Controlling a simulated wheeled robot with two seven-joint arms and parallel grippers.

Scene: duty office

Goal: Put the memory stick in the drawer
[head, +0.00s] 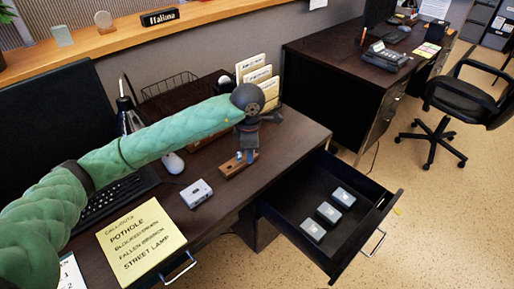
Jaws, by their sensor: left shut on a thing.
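My left gripper (247,150) is at the desk's right part, pointing down at a small brown wooden block (232,169). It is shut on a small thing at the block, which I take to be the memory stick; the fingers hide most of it. A small blue-grey bit shows at the fingertips. I cannot tell whether it still touches the block. The dark drawer (285,219) is pulled open at the right of the desk, lower than the desktop. Three small grey-topped boxes lie inside in a row. My right gripper is not in view.
A white box-shaped device (196,193), a mouse (172,163) and a yellow call-outs sheet (140,243) lie on the desk (290,135). A file rack (258,78) stands behind my gripper. The drawer's left part is bare. A chair (460,105) stands farther right.

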